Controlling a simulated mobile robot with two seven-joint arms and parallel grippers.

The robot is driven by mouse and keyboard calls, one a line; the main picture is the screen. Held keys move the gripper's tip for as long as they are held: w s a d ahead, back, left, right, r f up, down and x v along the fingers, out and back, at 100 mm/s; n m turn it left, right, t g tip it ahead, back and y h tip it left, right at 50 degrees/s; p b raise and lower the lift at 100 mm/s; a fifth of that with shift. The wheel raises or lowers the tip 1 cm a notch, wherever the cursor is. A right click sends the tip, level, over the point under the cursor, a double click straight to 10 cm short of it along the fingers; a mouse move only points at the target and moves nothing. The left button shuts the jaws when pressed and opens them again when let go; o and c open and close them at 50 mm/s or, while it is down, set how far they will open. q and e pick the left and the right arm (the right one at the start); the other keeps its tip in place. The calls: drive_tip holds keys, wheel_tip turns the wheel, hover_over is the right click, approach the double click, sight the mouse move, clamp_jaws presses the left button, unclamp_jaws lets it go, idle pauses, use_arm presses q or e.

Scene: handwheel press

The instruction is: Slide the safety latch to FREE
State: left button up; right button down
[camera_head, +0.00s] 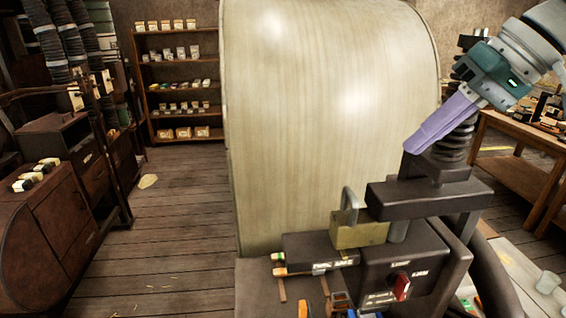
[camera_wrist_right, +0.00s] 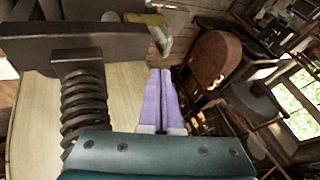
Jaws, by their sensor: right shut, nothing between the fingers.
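The dark press body (camera_head: 425,250) stands at the lower right of the head view. A red lever or knob (camera_head: 401,288) sits on its front face among small white labels too small to read; I cannot tell whether this is the safety latch. A brass block with a grey shackle (camera_head: 358,236) stands beside it, upright. My right gripper (camera_head: 412,148), with purple fingers, is shut and empty, above the press's dark top plate (camera_head: 430,196) and beside its coil spring. The fingers also show shut in the right wrist view (camera_wrist_right: 160,74). My left gripper is not in view.
A large cream drum (camera_head: 330,110) fills the middle behind the press. The coil spring (camera_wrist_right: 82,105) stands close left of the fingers in the right wrist view. Small coloured items (camera_head: 305,308) lie at the press's foot. A wooden bench (camera_head: 520,165) stands at right; floor at left is open.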

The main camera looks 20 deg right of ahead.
drive_tip(key=p, duration=0.4)
hover_over(366, 218)
drive_tip(key=f, duration=0.7)
drive_tip(key=shift+s+d, duration=0.2)
drive_tip(key=shift+s, duration=0.1)
drive_tip(key=shift+x, duration=0.8)
drive_tip(key=shift+d, duration=0.1)
